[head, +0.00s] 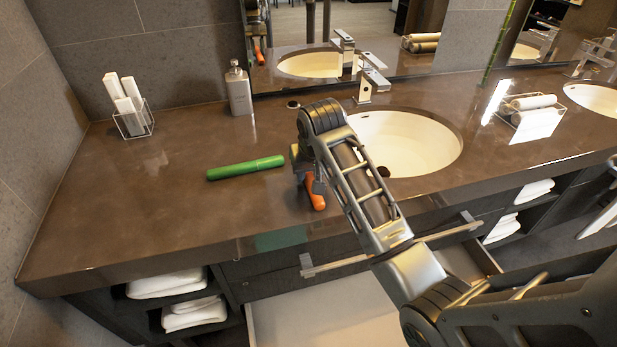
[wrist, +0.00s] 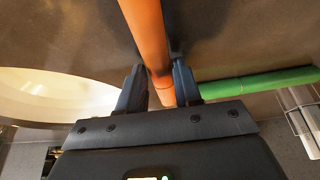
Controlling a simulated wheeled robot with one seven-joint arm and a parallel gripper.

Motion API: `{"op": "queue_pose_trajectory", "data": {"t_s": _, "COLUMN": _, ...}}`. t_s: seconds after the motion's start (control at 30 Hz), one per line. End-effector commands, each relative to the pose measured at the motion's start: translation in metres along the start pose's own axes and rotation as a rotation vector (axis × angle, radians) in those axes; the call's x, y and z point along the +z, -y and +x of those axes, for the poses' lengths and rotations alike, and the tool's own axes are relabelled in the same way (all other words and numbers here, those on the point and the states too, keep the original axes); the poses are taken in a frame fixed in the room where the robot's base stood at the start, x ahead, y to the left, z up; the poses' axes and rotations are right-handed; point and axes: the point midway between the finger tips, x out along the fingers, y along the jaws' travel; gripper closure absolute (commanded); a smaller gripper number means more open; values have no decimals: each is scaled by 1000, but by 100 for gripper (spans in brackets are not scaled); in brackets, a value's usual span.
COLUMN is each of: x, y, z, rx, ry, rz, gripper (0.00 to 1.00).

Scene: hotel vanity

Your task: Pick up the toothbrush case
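Two tubes show, one green and one orange; I cannot tell from their looks which is the toothbrush case. The green tube (head: 246,168) lies on the brown counter left of my gripper; it also shows at the right of the wrist view (wrist: 262,82). The orange tube (head: 315,193) is at my gripper (head: 303,172), partly hidden by it in the head view. In the wrist view the orange tube (wrist: 147,35) runs between the two fingers of my gripper (wrist: 159,80). The fingers are close on both sides of it; whether they press on it is unclear.
A steel dispenser (head: 239,90) and a wire holder with white items (head: 133,118) stand at the back left. A sink (head: 410,142) with a faucet (head: 371,80) is to the right. An open drawer (head: 335,325) is below the counter. The counter's left front is clear.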

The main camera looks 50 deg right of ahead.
Motion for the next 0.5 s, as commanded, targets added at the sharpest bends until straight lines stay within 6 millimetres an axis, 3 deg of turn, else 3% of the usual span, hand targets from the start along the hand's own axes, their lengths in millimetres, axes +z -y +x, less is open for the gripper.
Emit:
{"op": "queue_pose_trajectory", "data": {"t_s": 0.33, "x": 0, "y": 0, "z": 0, "rx": 0, "ry": 0, "rz": 0, "gripper": 100}}
{"op": "queue_pose_trajectory", "data": {"t_s": 0.5, "x": 0, "y": 0, "z": 0, "rx": 0, "ry": 0, "rz": 0, "gripper": 100}}
